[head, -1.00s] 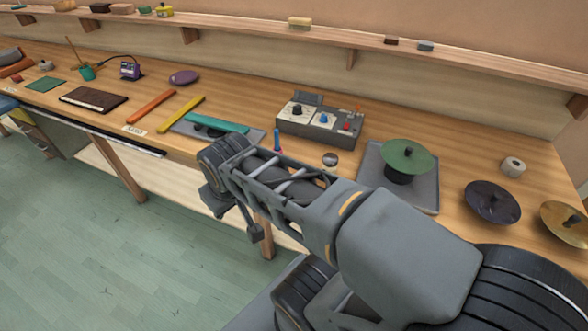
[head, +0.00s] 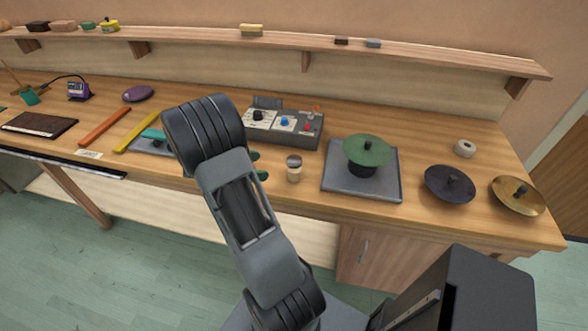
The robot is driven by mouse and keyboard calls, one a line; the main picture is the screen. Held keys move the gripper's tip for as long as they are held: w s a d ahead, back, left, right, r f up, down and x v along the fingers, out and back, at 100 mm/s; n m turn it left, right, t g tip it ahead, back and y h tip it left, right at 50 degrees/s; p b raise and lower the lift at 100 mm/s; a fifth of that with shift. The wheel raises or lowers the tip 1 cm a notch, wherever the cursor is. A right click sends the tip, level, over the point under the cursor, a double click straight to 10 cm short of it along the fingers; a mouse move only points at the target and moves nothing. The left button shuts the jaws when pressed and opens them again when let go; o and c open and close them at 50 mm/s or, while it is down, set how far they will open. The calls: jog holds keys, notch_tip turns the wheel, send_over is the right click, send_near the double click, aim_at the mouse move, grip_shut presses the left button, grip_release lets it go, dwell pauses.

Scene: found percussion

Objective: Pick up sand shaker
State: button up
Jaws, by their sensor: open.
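The sand shaker (head: 294,169) looks like a small jar with a grey lid and pale tan contents. It stands upright near the front of the bench, between the control box and the grey pad. My gripper (head: 259,165) is mostly hidden behind my wrist. Two dark green tips show at the wrist's right side, one above the other with a gap between them. They are just left of the shaker and look apart from it. Nothing shows between them.
A control box (head: 286,127) stands behind the shaker. A grey pad (head: 336,182) with a green cymbal (head: 368,150) lies to its right. A dark cymbal (head: 449,187) and a brass cymbal (head: 518,196) lie farther right. Coloured bars lie left. A shelf (head: 330,50) runs along the wall.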

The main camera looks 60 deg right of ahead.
aim_at(294, 166)
jog(key=p+x, duration=0.2)
jog(key=x, duration=1.1)
jog(key=shift+s+d+f, duration=0.1)
jog(key=shift+d+f, duration=0.05)
jog(key=shift+d, duration=0.1)
jog(key=shift+c, duration=0.4)
jog(key=c, duration=1)
